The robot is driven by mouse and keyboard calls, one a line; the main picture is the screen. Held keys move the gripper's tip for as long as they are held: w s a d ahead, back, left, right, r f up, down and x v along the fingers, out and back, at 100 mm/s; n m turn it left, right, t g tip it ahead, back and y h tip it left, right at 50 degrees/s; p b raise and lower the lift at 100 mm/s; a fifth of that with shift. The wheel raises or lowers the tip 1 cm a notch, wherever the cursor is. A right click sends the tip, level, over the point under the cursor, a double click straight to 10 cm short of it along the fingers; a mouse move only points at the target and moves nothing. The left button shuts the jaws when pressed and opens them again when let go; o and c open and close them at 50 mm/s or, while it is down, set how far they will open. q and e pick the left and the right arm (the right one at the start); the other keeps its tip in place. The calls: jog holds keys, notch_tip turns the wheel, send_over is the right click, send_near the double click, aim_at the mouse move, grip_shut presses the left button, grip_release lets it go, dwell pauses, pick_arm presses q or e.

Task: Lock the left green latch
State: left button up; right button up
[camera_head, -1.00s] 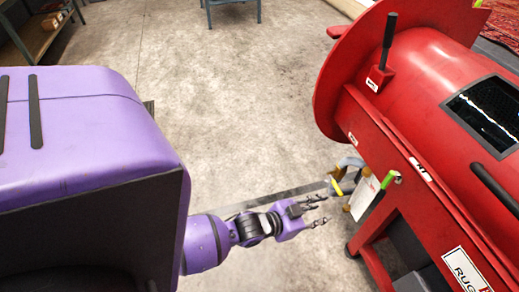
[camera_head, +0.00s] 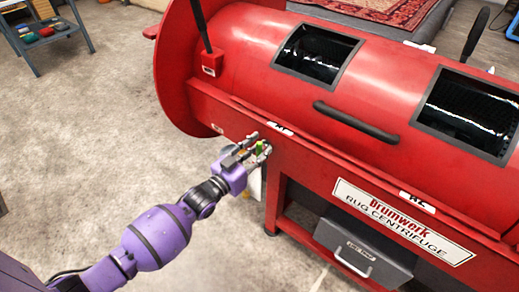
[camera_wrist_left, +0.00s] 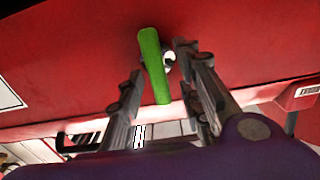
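The left green latch (camera_head: 259,147) is on the front of the red rug centrifuge (camera_head: 232,118), near its left end below the lid edge. In the left wrist view the latch handle (camera_wrist_left: 153,66) is a green bar, nearly upright and slightly tilted, beside a round metal pivot. My left gripper (camera_head: 250,146) is at the latch in the head view. In the wrist view its two fingers (camera_wrist_left: 158,88) are apart, one on each side of the green handle; I cannot tell whether either touches it. My right gripper is not in view.
A black handle bar (camera_head: 356,122) and dark windows (camera_head: 317,53) are on the drum. A grey drawer box (camera_head: 363,250) sits under the machine. A blue-grey table (camera_head: 46,37) stands at the back left. The concrete floor on the left is clear.

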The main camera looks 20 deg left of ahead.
pick_arm(q)
jog(key=shift+w, duration=0.2)
jog(key=shift+d, duration=0.1)
jog(key=shift+c, duration=0.4)
grip_shut()
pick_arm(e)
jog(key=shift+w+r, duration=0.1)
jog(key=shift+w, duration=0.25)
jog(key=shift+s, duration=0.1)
